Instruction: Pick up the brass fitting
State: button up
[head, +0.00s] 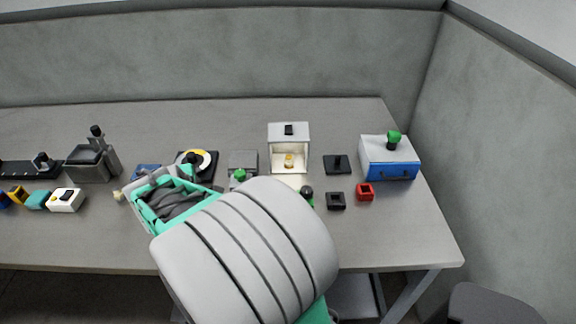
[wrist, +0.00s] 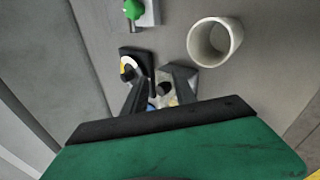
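A small brass-coloured piece (head: 289,160) stands inside a white open-fronted housing (head: 289,132) in the head view. It looks like the brass fitting, but it is too small to be sure. My gripper (wrist: 155,88) is well to the left of it, low over the table near the reel unit (head: 196,160). Its two dark fingers stand apart in the wrist view, with no held object visible between them. The reel unit also shows in the wrist view (wrist: 128,62). My arm hides part of the table's front.
A pale tube or cup (wrist: 215,42) is at the wrist view's upper right. A green-knobbed grey block (head: 242,160) stands right of the reel unit. A blue-and-white box (head: 388,158), a red block (head: 365,192) and a black block (head: 336,201) are at right. Walls close the back and right.

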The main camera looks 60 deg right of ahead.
aim_at(289, 158)
jog(key=s+d+f+n+h, duration=0.1)
jog(key=s+d, duration=0.1)
jog(key=d, duration=0.2)
jog(key=s+d+f+n+g+h, duration=0.1)
jog(key=s+d+n, duration=0.1)
jog(key=d, duration=0.3)
jog(key=s+d+f+n+h+b, duration=0.1)
jog(key=s+d+n+h, duration=0.1)
jog(key=d, duration=0.2)
jog(key=shift+d+f+g, duration=0.15)
jog(key=shift+d+g, duration=0.25)
jog(key=s+d+n+h, duration=0.1)
jog(key=s+d+n, duration=0.1)
jog(key=s+d+n+g+h, duration=0.1)
jog(key=s+d+n, duration=0.1)
jog(key=s+d, duration=0.1)
jog(key=s+d+f+n+g+h, duration=0.1)
jog(key=s+d+n, duration=0.1)
jog(key=d, duration=0.1)
jog(key=shift+s+d+b, duration=0.1)
jog(key=shift+s+b, duration=0.2)
jog(key=x, duration=0.7)
jog(key=shift+d+f, duration=0.1)
jog(key=shift+f, duration=0.05)
jog(key=shift+c, duration=0.3)
jog(key=shift+w, duration=0.1)
grip_shut()
